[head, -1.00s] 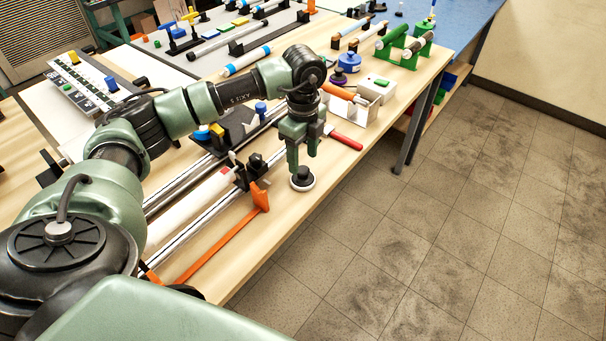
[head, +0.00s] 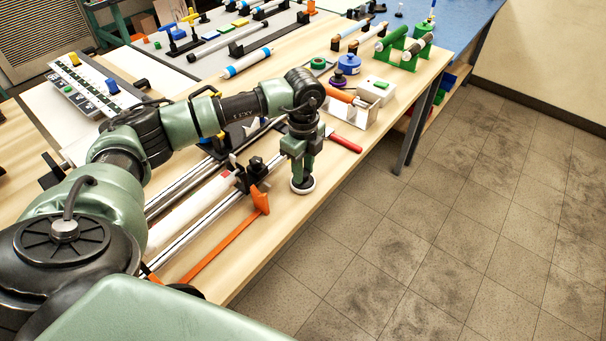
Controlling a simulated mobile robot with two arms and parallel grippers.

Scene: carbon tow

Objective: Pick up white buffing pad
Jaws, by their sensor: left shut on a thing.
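The white buffing pad (head: 302,189) is a small round disc with a white rim at the front edge of the wooden table. My left gripper (head: 302,178) points straight down over it and is shut on it. The fingers hide the dark top part of the pad. The pad looks to be at or very near the table surface; I cannot tell if there is a gap under it. My right gripper is not in view.
An orange tool (head: 260,200) and metal rails (head: 205,222) lie left of the pad. A red-handled tool (head: 345,143) and a white box (head: 378,90) are behind it. The tiled floor (head: 420,240) to the right is free.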

